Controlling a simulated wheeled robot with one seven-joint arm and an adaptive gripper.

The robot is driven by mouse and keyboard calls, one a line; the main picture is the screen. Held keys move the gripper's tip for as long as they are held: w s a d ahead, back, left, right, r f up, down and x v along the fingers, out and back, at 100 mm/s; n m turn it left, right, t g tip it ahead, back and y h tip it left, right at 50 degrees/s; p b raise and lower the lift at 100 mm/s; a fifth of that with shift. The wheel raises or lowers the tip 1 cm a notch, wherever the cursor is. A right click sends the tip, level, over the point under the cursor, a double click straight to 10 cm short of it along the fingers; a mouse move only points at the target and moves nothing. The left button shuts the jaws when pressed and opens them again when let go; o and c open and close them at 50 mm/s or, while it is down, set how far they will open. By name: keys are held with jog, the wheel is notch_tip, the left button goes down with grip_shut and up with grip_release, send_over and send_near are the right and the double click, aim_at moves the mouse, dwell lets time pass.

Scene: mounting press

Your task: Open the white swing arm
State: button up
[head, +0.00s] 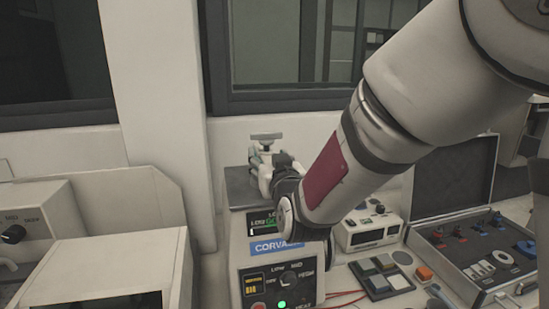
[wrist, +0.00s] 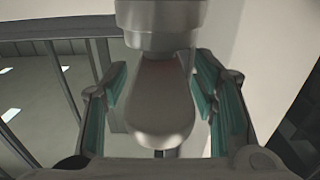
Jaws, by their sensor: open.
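The press (head: 262,256) stands in the middle of the head view, with a blue label and a lit green button. At its top, a pale T-shaped knob (head: 266,136) rises just behind my gripper (head: 263,160). The white swing arm (wrist: 160,105) appears in the wrist view as a pale rounded piece below a wide cylinder. My open gripper (wrist: 160,82) has one teal-padded finger on each side of it, with visible gaps. My gripper and forearm hide most of the swing arm in the head view.
A small white instrument (head: 366,232) stands right of the press. A tray of square blocks (head: 381,276) and an open case (head: 470,245) lie farther right. A white machine (head: 110,262) stands close on the left. A wall and window frame are behind.

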jog(key=shift+w, duration=0.15)
jog(key=shift+c, duration=0.3)
grip_shut()
jog(key=d+n+y+b, duration=0.1)
jog(key=b, duration=0.1)
jog(key=shift+w+y+b, duration=0.3)
jog(key=shift+w+b, duration=0.05)
jog(key=shift+w, duration=0.05)
jog(key=y+b, duration=0.1)
jog(key=d+n+g+y+b, duration=0.1)
jog(key=shift+w+d+r+n+b, duration=0.1)
jog(key=shift+w+r+n+b, duration=0.1)
jog(key=shift+w+n+b, duration=0.15)
jog(key=shift+w+d+r+n+g+y+b, duration=0.15)
jog(key=shift+d+n+g+y+b, duration=0.35)
jog(key=shift+g+y, duration=0.3)
jog(key=shift+w+d+n+g+y, duration=0.2)
jog(key=shift+n+g+y, duration=0.2)
jog(key=shift+n+y, duration=0.25)
jog(key=shift+s, duration=0.1)
